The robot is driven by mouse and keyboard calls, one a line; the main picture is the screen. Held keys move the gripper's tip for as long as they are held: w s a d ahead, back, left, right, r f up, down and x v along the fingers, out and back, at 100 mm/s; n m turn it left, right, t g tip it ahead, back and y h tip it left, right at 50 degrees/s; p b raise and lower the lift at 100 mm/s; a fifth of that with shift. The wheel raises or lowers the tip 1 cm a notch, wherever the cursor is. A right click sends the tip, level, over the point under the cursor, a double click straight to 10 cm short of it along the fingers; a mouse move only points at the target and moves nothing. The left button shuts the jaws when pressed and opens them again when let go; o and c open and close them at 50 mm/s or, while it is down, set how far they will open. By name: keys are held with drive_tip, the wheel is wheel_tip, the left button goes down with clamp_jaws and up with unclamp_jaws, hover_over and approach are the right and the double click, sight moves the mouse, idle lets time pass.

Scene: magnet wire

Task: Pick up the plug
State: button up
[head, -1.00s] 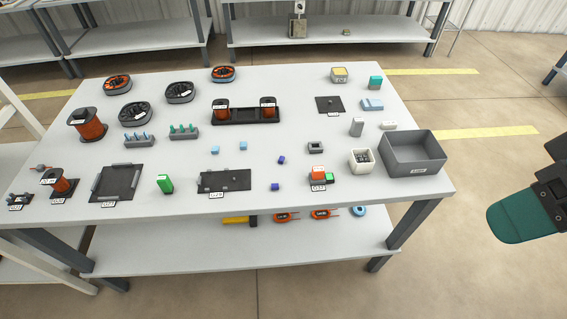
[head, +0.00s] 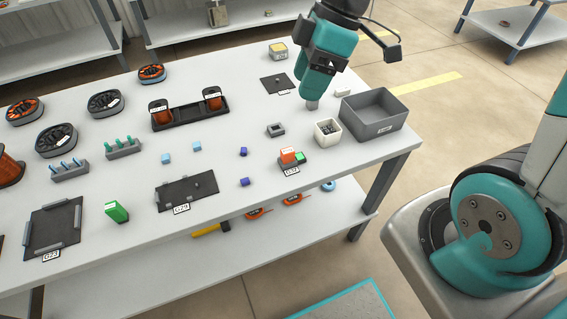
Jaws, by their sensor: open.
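No part is labelled as the plug, so I cannot tell for certain which one it is. A small upright grey block (head: 312,104) stands on the table left of the grey bin, with its upper part hidden by my gripper. My gripper (head: 313,96) points down from the teal wrist directly over this block. Its jaws are open, but the fingers are too small and covered to show whether they are around the block or above it. A small white piece (head: 342,92) lies flat just to the right of my gripper.
A grey bin (head: 372,128) and a white cup with small parts (head: 327,140) stand close to my gripper. A square grey ring (head: 276,130), a black pad (head: 272,86) and a yellow-topped box (head: 278,56) lie to the left. The table (head: 235,112) is bare between parts.

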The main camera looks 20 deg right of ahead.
drive_tip(key=w+d+f+n+b, duration=0.2)
drive_tip(key=w+d+f+n, duration=0.25)
drive_tip(key=f, duration=0.35)
hover_over(288, 150)
drive_tip(key=d, duration=0.2)
drive_tip(key=shift+m, duration=0.35)
wheel_tip(288, 150, down, 10)
drive_tip(key=shift+r, duration=0.15)
drive_tip(key=x, duration=0.5)
drive_tip(key=shift+a+f, duration=0.15)
drive_tip(key=shift+f, duration=0.2)
clamp_jaws()
